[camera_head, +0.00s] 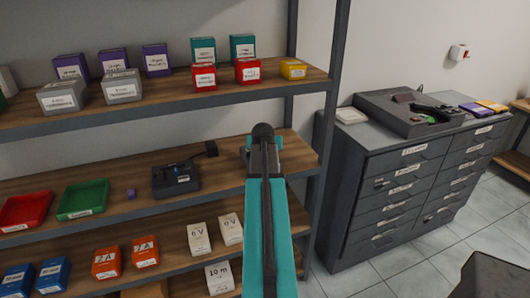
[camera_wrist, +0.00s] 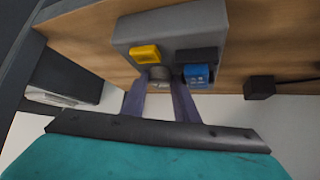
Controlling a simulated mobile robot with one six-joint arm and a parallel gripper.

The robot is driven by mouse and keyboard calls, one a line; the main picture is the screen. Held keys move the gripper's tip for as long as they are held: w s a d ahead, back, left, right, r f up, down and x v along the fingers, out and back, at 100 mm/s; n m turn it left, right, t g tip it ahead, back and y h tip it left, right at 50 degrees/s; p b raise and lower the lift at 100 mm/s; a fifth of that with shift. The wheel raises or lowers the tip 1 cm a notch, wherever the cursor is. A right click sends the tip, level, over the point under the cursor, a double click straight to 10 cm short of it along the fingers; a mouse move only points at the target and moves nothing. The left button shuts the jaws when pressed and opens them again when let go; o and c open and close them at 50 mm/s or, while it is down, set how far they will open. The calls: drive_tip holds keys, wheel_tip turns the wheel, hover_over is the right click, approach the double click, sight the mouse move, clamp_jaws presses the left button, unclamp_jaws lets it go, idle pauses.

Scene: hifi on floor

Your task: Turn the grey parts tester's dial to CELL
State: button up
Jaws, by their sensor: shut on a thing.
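The grey parts tester (camera_wrist: 130,36) sits on the wooden shelf and fills the upper middle of the wrist view. It has a yellow block (camera_wrist: 146,54), a blue block (camera_wrist: 197,75) and a dark strip on its face. My gripper (camera_wrist: 160,82) is shut on the small round grey dial (camera_wrist: 160,73) between those blocks. The fingers cover the dial's sides, and I cannot read its setting or any labels around it. In the head view my teal arm hides nearly all of the tester; a grey edge (camera_head: 246,146) shows beside it.
A small black cube (camera_wrist: 260,87) stands near the tester. A dark device (camera_head: 176,180) stands to the left on the same shelf (camera_head: 130,218), with green (camera_head: 82,199) and red (camera_head: 25,211) trays farther left. A shelf post (camera_head: 322,120) and a drawer cabinet (camera_head: 400,190) stand to the right.

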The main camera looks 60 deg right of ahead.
drive_tip(key=shift+w+a+m+g, duration=0.1)
drive_tip(key=shift+a+m+g, duration=0.05)
drive_tip(key=shift+m+g, duration=0.15)
idle(0.4)
drive_tip(key=o, duration=1.1)
drive_tip(key=shift+c, duration=0.2)
drive_tip(key=b+v, duration=0.3)
drive_tip(key=v, duration=1)
drive_tip(key=shift+a+r, duration=0.15)
drive_tip(key=shift+a, duration=0.15)
